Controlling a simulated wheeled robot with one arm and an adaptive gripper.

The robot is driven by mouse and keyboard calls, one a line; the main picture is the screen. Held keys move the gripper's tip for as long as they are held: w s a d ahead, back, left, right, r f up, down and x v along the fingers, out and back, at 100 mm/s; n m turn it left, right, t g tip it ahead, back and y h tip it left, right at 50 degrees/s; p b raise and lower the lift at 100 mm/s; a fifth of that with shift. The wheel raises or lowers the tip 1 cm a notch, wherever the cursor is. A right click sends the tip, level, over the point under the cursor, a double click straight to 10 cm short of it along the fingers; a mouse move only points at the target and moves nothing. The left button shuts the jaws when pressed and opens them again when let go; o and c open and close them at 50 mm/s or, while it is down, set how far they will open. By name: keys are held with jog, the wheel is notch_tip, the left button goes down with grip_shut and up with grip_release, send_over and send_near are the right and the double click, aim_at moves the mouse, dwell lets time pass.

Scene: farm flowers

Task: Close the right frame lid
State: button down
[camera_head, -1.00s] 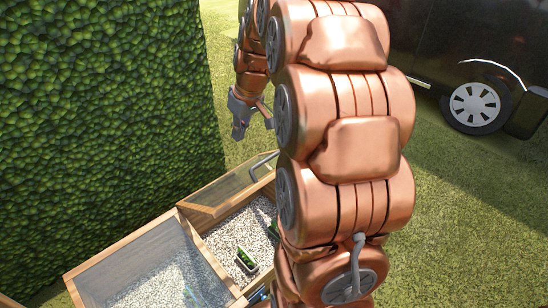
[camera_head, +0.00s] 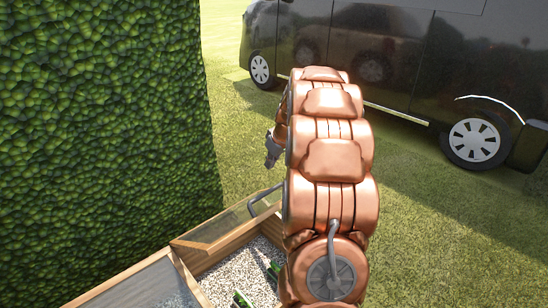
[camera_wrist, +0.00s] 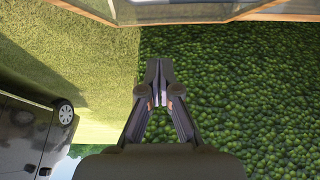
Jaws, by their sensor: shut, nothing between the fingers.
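The right frame lid (camera_head: 217,228) is a wood-edged glass panel with a grey bar handle (camera_head: 262,199). It stands tilted open at the back of the right frame (camera_head: 232,258), whose pebble bed and green plants show partly behind my arm. My gripper (camera_head: 271,155) is above and beyond the lid, apart from it, partly hidden by my arm. In the wrist view my gripper (camera_wrist: 158,85) has its fingertips together and holds nothing. Wooden frame edges and glass (camera_wrist: 170,14) show along the top there; I cannot tell which lid they belong to.
The left frame's glass lid (camera_head: 150,288) lies at the bottom left, over pebbles. A tall green hedge (camera_head: 100,130) stands close on the left. A dark van (camera_head: 400,60) is parked at the back. Open grass (camera_head: 440,230) lies to the right.

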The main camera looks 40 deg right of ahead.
notch_tip(320, 180, down, 6)
jog(key=s, duration=0.1)
jog(key=shift+s, duration=0.35)
jog(key=shift+s+b, duration=0.1)
jog(key=shift+b, duration=0.35)
